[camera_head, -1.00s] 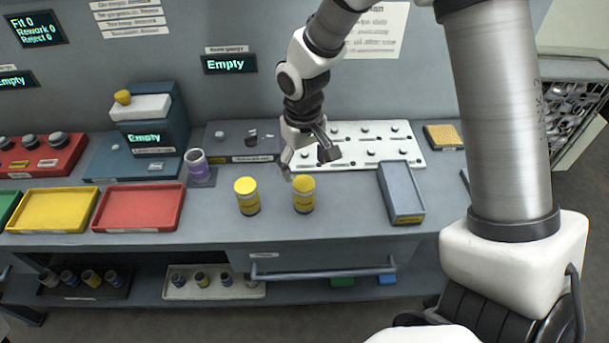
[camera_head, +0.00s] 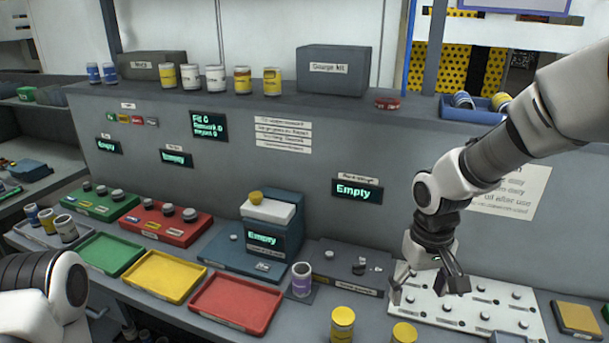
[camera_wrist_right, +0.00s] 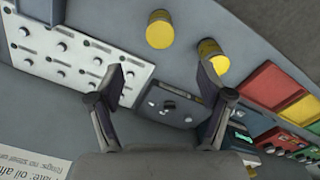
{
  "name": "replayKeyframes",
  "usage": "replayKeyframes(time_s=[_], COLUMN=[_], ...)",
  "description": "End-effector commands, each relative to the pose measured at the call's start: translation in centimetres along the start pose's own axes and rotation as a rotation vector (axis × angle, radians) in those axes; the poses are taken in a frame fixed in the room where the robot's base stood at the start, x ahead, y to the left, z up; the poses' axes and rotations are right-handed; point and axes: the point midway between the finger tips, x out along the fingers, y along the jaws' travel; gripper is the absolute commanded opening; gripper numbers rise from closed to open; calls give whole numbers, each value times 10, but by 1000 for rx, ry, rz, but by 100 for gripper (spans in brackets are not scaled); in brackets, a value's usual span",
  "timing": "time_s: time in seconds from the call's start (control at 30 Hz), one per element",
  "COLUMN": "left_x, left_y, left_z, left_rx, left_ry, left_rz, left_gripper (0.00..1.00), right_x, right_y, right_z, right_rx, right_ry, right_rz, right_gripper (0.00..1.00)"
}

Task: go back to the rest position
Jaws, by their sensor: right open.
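My right gripper (camera_head: 430,290) is open and empty above the bench in the head view, over the left part of the white pegged plate (camera_head: 400,322). In the right wrist view its two fingers (camera_wrist_right: 165,85) are spread with nothing between them. The dark gauge block (camera_wrist_right: 170,110) lies below and beyond the fingers. Two yellow-lidded cans, a left one (camera_head: 342,325) and a right one (camera_head: 404,333), stand on the bench near the front. My left arm shows at the lower left of the head view, but its gripper is not in view.
Red (camera_head: 235,329), yellow (camera_head: 165,299) and green (camera_head: 111,271) trays lie along the bench. Cans and a gauge kit box (camera_head: 333,74) sit on the shelf above.

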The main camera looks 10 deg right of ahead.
Motion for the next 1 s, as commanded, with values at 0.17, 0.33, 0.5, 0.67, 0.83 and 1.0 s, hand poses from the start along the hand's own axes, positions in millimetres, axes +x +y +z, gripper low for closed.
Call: replayKeyframes(time_s=[0.17, 0.33, 0.5, 0.67, 0.83, 1.0], left_x=[0, 0, 0, 0, 0, 0], left_y=[0, 0, 0, 0, 0, 0], left_z=[0, 0, 0, 0, 0, 0], left_rx=[0, 0, 0, 0, 0, 0], left_ry=[0, 0, 0, 0, 0, 0], left_rz=[0, 0, 0, 0, 0, 0], left_gripper=[79, 79, 79, 79, 79, 79], right_x=[75, 183, 266, 315, 325, 327], right_y=[-2, -13, -29, -39, -39, -37], right_z=[29, 119, 210, 270, 240, 206], right_rx=[-10, -18, -7, 17, 28, 17], right_ry=[-195, -483, -569, -462, -173, 0], right_rz=[16, 17, -16, -35, -28, -21], right_gripper=[79, 79, 79, 79, 79, 79])
